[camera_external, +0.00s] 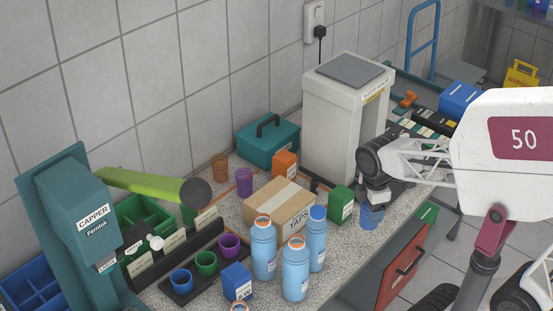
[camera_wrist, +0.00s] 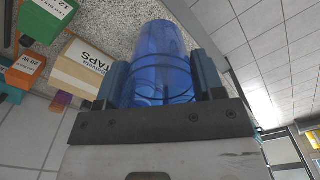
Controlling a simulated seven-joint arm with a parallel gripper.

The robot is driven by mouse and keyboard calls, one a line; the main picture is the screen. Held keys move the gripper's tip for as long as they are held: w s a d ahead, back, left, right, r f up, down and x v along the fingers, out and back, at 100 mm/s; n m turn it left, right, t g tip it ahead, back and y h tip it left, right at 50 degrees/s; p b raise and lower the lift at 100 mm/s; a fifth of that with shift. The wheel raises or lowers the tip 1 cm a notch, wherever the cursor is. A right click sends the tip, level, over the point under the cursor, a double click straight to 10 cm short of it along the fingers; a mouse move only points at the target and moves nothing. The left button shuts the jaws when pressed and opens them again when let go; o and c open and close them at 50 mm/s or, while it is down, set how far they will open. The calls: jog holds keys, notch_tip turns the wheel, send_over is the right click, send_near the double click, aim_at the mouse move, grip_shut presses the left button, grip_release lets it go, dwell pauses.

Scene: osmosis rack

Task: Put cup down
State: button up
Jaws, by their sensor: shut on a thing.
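A translucent blue cup (camera_external: 371,218) is held in my gripper (camera_external: 374,195), near the front edge of the speckled counter (camera_external: 343,238). In the wrist view the cup (camera_wrist: 160,52) sits between the two fingers of my gripper (camera_wrist: 161,75), which are shut on its sides. From these views I cannot tell whether the cup touches the counter or hangs slightly above it. Part of the cup is hidden by the fingers.
A green box (camera_external: 341,205) stands just left of the cup, with a cardboard box (camera_external: 279,207) and several blue bottles (camera_external: 295,270) farther left. A tall white machine (camera_external: 345,110) stands behind. A rack (camera_external: 205,274) holds blue, green and purple cups.

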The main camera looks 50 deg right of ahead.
jog(key=w+m, duration=0.2)
jog(key=w, duration=1.9)
jog(key=shift+s+d+f, duration=0.1)
jog(key=shift+s+f, duration=0.05)
jog(key=shift+f, duration=1.25)
jog(key=shift+s+d+f, duration=0.1)
jog(key=shift+f, duration=1.25)
jog(key=shift+w, duration=0.15)
send_near(275, 192)
jog(key=shift+d, duration=0.1)
jog(key=shift+f, duration=1.7)
jog(key=shift+f, duration=0.2)
jog(key=o, duration=0.9)
